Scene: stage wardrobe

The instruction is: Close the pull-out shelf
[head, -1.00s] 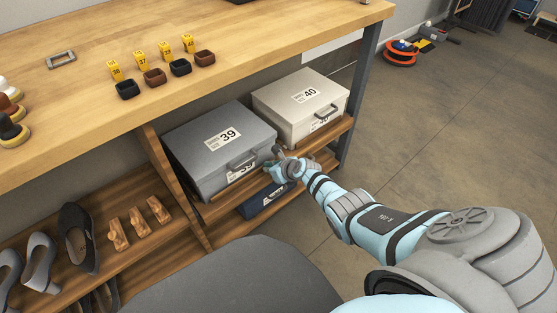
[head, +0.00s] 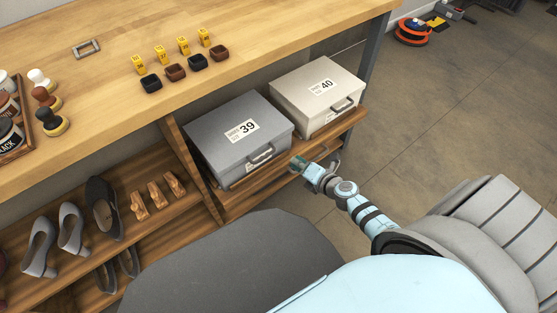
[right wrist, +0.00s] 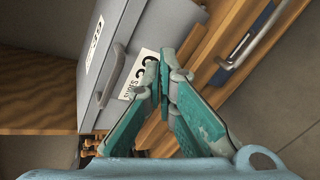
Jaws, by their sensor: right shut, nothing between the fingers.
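The pull-out shelf is a wooden board (head: 345,126) under the bench, with a grey box 39 (head: 238,135) and a pale box 40 (head: 318,97) on it. Its front edge shows in front of both boxes. My right gripper (head: 298,164) is shut and empty at this front edge, near the right front corner of box 39. In the right wrist view its teal fingertips (right wrist: 165,68) meet in front of the wooden edge (right wrist: 207,48) and the grey box (right wrist: 120,45). I cannot tell whether they touch the wood. My left gripper is not in view.
A wooden workbench (head: 110,100) stands above, with small trays and yellow markers. Shoes (head: 72,228) stand on the lower left shelf.

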